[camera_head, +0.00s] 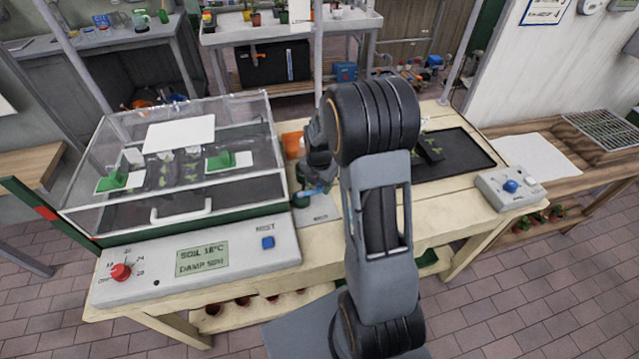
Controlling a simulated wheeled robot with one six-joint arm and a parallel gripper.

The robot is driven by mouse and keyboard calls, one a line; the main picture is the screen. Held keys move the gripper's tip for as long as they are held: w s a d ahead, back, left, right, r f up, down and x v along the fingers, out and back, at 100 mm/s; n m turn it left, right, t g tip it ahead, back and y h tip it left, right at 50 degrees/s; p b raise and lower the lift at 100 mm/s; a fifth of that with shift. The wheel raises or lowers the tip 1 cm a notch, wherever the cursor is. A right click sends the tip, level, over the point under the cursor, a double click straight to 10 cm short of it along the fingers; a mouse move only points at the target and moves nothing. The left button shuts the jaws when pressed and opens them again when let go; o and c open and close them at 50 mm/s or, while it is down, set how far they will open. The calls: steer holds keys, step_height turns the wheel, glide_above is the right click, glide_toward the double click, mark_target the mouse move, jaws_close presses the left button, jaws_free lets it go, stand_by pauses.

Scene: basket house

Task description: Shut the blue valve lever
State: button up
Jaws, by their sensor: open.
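A small blue lever (309,193) shows on the wooden bench, just right of the clear propagator box. It sits by a dark grey-green fitting (299,201) and a light plate (323,211) with dark lettering. My gripper (316,178) is dark and hangs just above and close to the lever. I cannot tell whether it touches the lever. Its fingers are small and partly merged with the dark wrist, and I see nothing held in them. The lever is partly hidden, and its exact angle is hard to tell.
The clear propagator box (185,218) with seedlings stands left, behind a control panel (135,290) with a red knob and blue button. My arm covers the bench's middle. A black tray (470,150) lies right, with a grey box (490,190) with a blue knob in front.

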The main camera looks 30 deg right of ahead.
jaws_close()
